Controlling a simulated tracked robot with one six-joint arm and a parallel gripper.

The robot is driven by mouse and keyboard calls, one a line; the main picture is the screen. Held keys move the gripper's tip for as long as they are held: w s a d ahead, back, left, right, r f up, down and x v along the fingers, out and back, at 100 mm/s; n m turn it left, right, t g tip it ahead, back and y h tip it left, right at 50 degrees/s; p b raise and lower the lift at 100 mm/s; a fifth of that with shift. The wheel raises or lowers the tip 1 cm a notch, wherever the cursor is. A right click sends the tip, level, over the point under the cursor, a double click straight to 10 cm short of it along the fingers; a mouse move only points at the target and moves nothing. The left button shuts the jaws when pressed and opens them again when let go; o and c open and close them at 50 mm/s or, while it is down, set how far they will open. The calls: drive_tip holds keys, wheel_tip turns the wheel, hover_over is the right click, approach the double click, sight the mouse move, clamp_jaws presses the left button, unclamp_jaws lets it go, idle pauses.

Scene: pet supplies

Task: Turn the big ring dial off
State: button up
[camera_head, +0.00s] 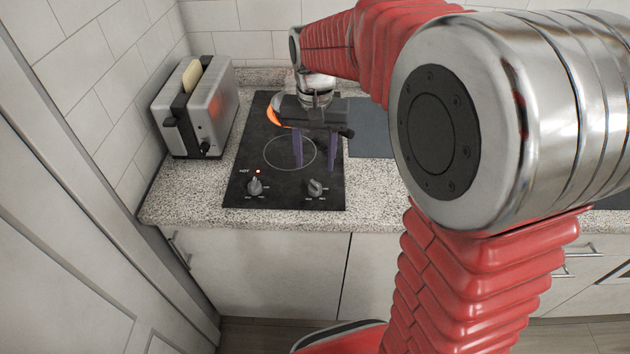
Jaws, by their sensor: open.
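A black two-ring cooktop (238,190) is set in the speckled counter. Its rear ring (273,116) glows orange and is mostly hidden behind my gripper. The front ring (268,152) is a thin dark circle, not glowing. Two dials sit along the front edge: a left dial (255,186) and a right dial (315,187). Their markings are too small to read, and I cannot tell which serves the big ring. A small red light shows above the left dial. My gripper (315,167) points down over the front ring, open and empty, behind the right dial.
A silver toaster (214,112) with a slice of bread (191,76) stands left of the cooktop. A dark grey panel (369,128) lies to the right. The counter strip (200,208) in front is clear. Tiled walls close off the left and back.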

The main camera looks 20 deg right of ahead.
sight(315, 183)
wheel_tip(315, 183, down, 8)
drive_tip(key=shift+f, duration=0.2)
drive_tip(key=shift+c, duration=0.7)
drive_tip(key=c, duration=0.9)
